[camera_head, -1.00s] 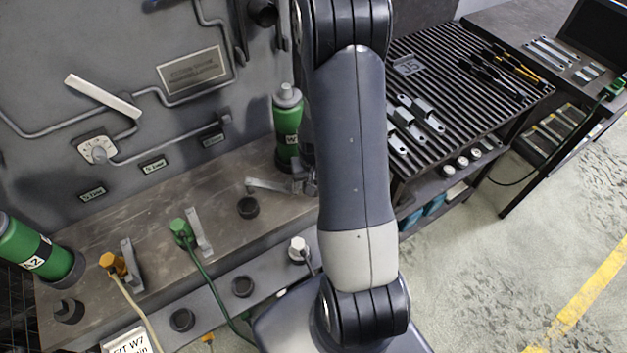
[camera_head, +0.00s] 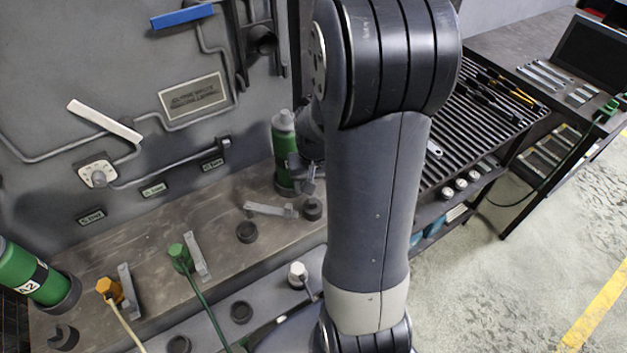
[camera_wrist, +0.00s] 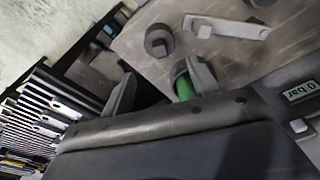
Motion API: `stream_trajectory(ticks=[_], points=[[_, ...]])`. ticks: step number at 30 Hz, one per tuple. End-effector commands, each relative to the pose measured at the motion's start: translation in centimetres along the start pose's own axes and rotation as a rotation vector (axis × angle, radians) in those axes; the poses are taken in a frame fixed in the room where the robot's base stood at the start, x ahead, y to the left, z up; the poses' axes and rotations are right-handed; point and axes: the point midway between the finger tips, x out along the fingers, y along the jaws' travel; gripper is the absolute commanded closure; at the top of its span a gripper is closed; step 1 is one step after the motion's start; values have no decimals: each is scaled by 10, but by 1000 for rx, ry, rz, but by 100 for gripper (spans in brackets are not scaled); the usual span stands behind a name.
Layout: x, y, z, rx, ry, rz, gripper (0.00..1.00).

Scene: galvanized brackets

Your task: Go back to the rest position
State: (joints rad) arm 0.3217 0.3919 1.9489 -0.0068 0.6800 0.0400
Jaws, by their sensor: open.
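My gripper (camera_head: 308,180) is above the metal bench, partly hidden behind my arm in the head view. It is open and empty; the wrist view shows its two fingers (camera_wrist: 163,86) apart. A grey bracket (camera_head: 268,209) lies on the bench just below and left of the gripper, apart from it. The bracket also shows at the top of the wrist view (camera_wrist: 230,27). A green bottle (camera_head: 284,145) stands behind the gripper. Part of a green thing (camera_wrist: 183,82) shows beside one finger in the wrist view.
Black round sockets (camera_head: 247,232) sit on the bench. A green plug (camera_head: 178,255) and an orange plug (camera_head: 110,291) with cables stand at the left, beside upright brackets. A second green bottle (camera_head: 30,275) is far left. A ribbed rack (camera_head: 455,135) is at the right. Floor at right is clear.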

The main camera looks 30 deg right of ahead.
Motion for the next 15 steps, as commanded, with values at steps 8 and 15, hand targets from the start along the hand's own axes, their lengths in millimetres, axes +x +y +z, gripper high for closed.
stream_trajectory(ticks=[8,15], points=[[-8,0,0,0,0,0,43],[-8,0,0,0,0,0,43]])
